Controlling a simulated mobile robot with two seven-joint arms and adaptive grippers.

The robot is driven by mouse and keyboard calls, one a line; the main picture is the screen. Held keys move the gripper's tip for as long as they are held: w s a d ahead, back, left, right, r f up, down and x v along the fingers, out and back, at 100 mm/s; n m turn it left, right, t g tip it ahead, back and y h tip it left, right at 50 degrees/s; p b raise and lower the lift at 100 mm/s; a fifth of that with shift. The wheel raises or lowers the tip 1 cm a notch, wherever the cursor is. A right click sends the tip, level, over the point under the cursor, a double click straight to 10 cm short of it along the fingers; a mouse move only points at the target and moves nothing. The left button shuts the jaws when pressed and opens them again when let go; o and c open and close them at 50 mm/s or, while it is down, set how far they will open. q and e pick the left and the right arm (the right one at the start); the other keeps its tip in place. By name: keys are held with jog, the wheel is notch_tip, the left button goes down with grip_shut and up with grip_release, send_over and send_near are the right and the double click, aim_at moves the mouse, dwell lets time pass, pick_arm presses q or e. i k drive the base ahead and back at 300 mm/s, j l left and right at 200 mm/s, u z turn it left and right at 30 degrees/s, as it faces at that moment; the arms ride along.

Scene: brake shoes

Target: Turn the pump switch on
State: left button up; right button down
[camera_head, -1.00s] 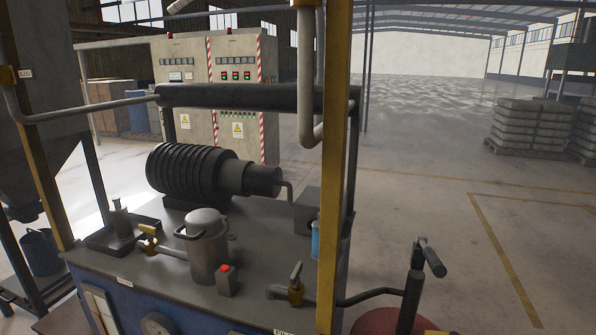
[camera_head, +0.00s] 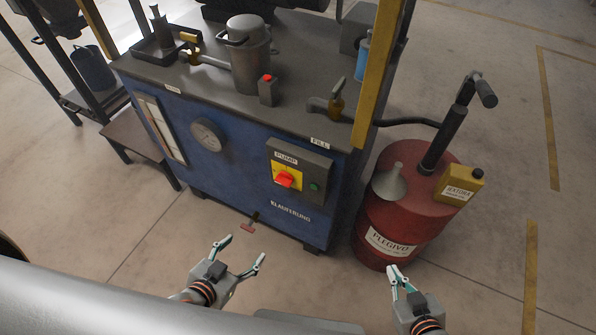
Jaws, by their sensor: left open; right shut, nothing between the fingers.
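The pump switch (camera_head: 285,180) is a red rotary knob on a yellow plate. It sits in a dark panel (camera_head: 315,164) labelled PUMP on the front of the blue machine cabinet, with a small green button to its right. My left gripper (camera_head: 243,248) is open and empty, below and left of the switch, apart from the cabinet. My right gripper (camera_head: 398,270) is shut and empty, in front of the red drum, right of and below the switch. Neither gripper touches the switch.
A red drum (camera_head: 372,225) with a hand pump, funnel and yellow canister (camera_head: 461,186) stands right of the cabinet. Floor in front is clear.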

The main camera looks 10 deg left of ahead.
aim_at(284, 178)
jog(key=l+u, duration=0.2)
jog(key=l, duration=0.25)
jog(key=k+l+u, duration=0.25)
jog(key=l, duration=0.2)
jog(key=l+u, duration=0.2)
jog(key=l, duration=0.25)
